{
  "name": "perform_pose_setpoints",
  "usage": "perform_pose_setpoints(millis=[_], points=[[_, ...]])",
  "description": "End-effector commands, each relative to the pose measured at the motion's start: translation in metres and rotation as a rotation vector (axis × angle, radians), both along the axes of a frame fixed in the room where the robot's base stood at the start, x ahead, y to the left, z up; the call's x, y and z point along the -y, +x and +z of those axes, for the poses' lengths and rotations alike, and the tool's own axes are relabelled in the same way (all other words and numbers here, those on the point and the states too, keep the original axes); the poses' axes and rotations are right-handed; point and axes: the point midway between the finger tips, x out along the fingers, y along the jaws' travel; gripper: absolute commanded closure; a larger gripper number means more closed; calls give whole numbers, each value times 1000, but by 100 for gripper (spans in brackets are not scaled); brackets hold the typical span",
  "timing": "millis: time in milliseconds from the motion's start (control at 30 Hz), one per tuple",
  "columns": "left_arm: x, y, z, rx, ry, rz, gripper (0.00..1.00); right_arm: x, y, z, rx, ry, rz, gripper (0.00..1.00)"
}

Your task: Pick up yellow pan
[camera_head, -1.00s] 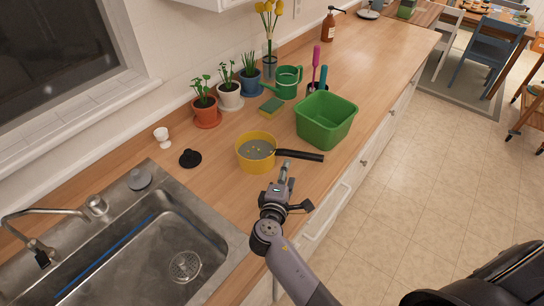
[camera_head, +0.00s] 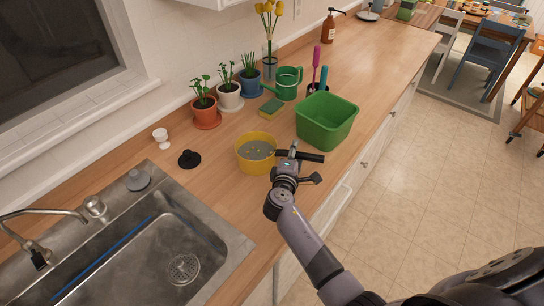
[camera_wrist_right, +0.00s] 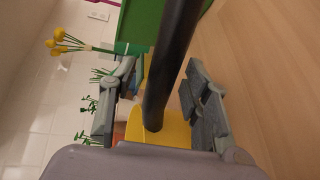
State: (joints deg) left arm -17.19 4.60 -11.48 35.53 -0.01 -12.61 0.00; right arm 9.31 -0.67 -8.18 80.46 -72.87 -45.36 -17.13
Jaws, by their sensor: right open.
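The yellow pan (camera_head: 256,151) sits upright on the wooden counter, and its black handle (camera_head: 313,157) points right. My right gripper (camera_head: 288,151) is at the handle near the pan body. In the right wrist view the open fingers (camera_wrist_right: 155,95) stand on either side of the black handle (camera_wrist_right: 172,62), with gaps on both sides. Part of the yellow pan (camera_wrist_right: 165,133) shows behind the handle, partly hidden by the gripper body. My left gripper is not in view.
A green tub (camera_head: 327,120) stands just behind the handle. A sponge (camera_head: 271,108), a green watering can (camera_head: 287,82) and potted plants (camera_head: 205,112) stand farther back. A black stopper (camera_head: 189,159) lies left of the pan. The sink (camera_head: 213,257) is at the lower left.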

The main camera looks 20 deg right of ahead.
Motion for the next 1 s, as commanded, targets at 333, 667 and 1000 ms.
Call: perform_pose_setpoints(millis=[333,667,1000], points=[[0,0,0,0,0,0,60,0,0,0,0,0,0,76],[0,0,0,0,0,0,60,-1,-1,0,-1,-1,0,98],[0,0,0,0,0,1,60,-1,-1,0,-1,0,1,100]])
